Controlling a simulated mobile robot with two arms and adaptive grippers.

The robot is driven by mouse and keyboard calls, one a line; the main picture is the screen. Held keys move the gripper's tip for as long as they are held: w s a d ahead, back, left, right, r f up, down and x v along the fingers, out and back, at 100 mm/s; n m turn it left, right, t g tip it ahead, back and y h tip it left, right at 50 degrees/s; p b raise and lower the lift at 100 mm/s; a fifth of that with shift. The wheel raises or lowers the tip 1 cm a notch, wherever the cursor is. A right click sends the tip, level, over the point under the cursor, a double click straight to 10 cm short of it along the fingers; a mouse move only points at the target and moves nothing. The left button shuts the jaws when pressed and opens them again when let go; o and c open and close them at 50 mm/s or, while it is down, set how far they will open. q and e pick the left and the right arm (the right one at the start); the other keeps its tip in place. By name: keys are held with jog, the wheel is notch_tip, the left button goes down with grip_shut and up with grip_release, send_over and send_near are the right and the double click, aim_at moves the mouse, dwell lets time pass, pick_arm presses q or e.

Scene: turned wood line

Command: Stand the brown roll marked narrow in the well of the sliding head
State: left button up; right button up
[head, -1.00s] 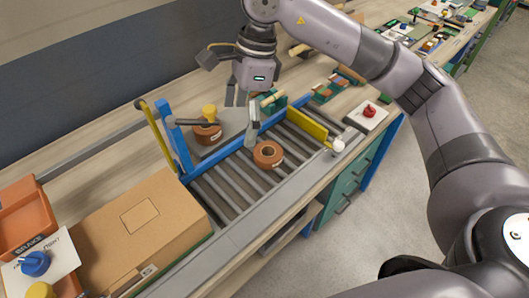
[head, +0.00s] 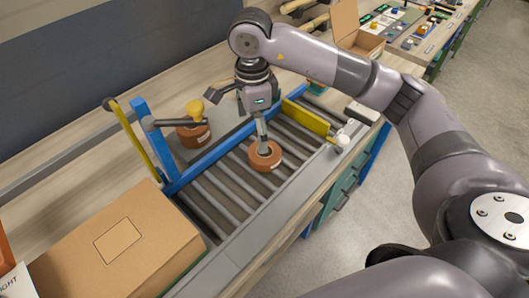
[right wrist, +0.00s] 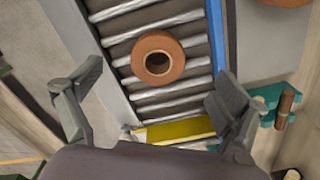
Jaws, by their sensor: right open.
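A brown roll (head: 264,157) with a dark centre hole lies flat on the conveyor rollers; it also shows in the right wrist view (right wrist: 158,58). A pale label is on its side, too small to read. A second brown roll (head: 193,137) sits on a grey plate beyond the blue rail, partly behind a grey arm with a yellow knob (head: 194,108). My right gripper (head: 240,120) is open and empty above the conveyor. One finger overlaps the first roll in the head view; I cannot tell if they touch. I cannot make out the sliding head's well. My left gripper is out of view.
A blue post and rail (head: 156,145) border the conveyor (head: 225,190). A yellow bar (head: 306,117) crosses its far end. A large cardboard box (head: 115,245) stands at the near left. An open carton (head: 357,38) stands at the back. The near rollers are clear.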

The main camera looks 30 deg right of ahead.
aim_at(256, 150)
notch_tip(256, 150, down, 3)
jog(key=shift+r, duration=0.1)
jog(key=shift+f+p, duration=0.3)
jog(key=shift+f, duration=0.15)
jog(key=shift+f+p, duration=0.3)
jog(key=shift+f, duration=0.1)
jog(key=f, duration=0.1)
jog(key=f+p, duration=0.1)
jog(key=f, duration=0.1)
jog(key=shift+w+d+f, duration=0.1)
jog(key=shift+d+f, duration=0.1)
jog(key=shift+f, duration=0.4)
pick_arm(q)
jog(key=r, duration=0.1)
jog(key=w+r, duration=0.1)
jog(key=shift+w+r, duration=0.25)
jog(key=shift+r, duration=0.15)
pick_arm(e)
jog(key=shift+c, duration=0.3)
jog(key=c, duration=1.3)
